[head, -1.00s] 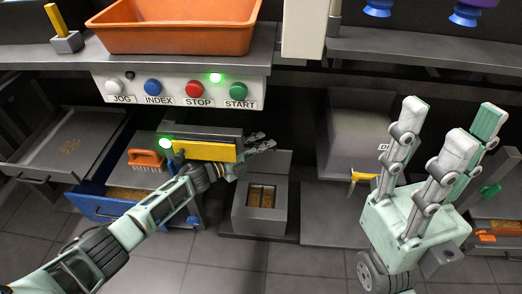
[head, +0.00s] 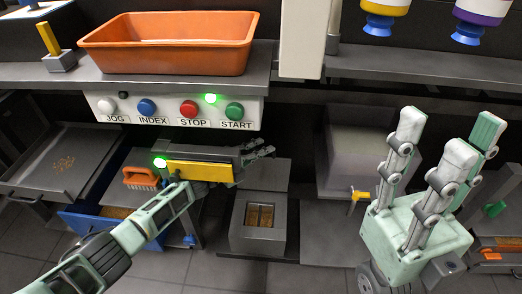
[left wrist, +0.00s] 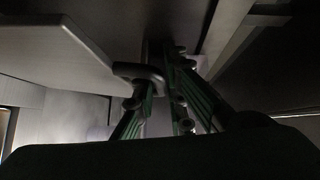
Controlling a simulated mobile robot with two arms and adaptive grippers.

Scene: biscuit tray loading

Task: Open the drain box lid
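The grey box at the right (head: 352,140) looks like the drain box; its label showed only as a cut-off "D" earlier, and my right gripper now covers that part. I cannot make out a separate lid edge. My left gripper (head: 262,148) is beyond the yellow bar (head: 200,173), left of this box and apart from it in the head view. Its fingers look parted. In the dark left wrist view, a dark rounded piece (left wrist: 139,72) is near the fingers; contact cannot be told. My right gripper (head: 450,132) is raised in front, open and empty.
An orange tray (head: 165,60) stands on the shelf above the button panel (head: 175,124). A small open-topped grey box (head: 258,238) stands below my left gripper. A yellow-handled part (head: 359,194) sticks out by the right box. An orange brush (head: 141,178) lies at left.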

